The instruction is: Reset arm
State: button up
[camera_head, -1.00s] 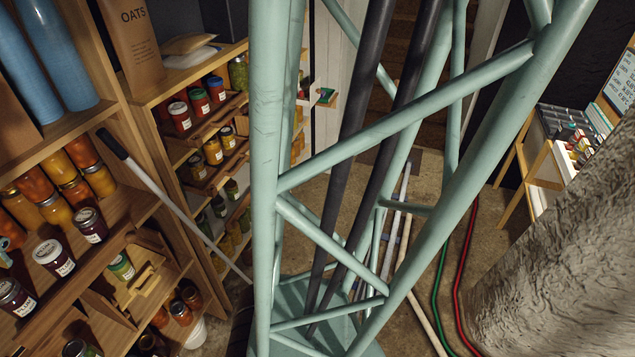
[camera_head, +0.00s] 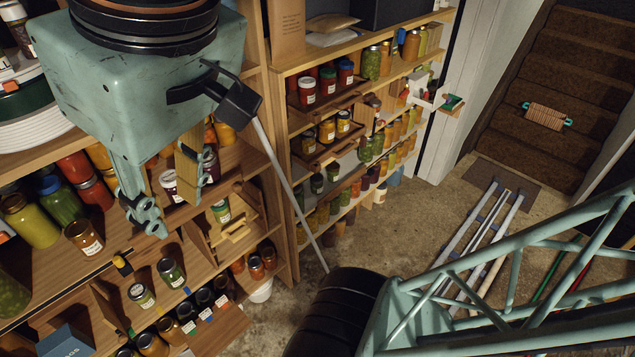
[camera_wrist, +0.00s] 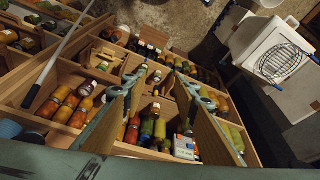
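My gripper (camera_head: 172,206) hangs from a scuffed teal block at the upper left of the head view, in front of the wooden jar shelves. In the wrist view my gripper (camera_wrist: 160,84) has its two fingers well apart with nothing held between them. Jars seen between the fingers stand on the shelves beyond. My teal lattice arm crosses the lower right of the head view, with a black ribbed joint at bottom centre.
Wooden shelves (camera_head: 262,172) full of jars fill the left and middle. A thin grey pole (camera_head: 287,190) leans there. Pale rails (camera_head: 487,240) lie on the floor before brown stairs (camera_head: 548,75). A white box with a wire rack (camera_wrist: 281,62) stands right in the wrist view. Some floor is clear.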

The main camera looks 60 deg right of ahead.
jog(key=shift+s+a, duration=0.1)
jog(key=shift+s, duration=0.55)
notch_tip(320, 180, down, 21)
jog(key=b, duration=2.1)
jog(key=shift+f+b, duration=0.2)
jog(key=shift+b, duration=0.1)
jog(key=shift+c, duration=0.2)
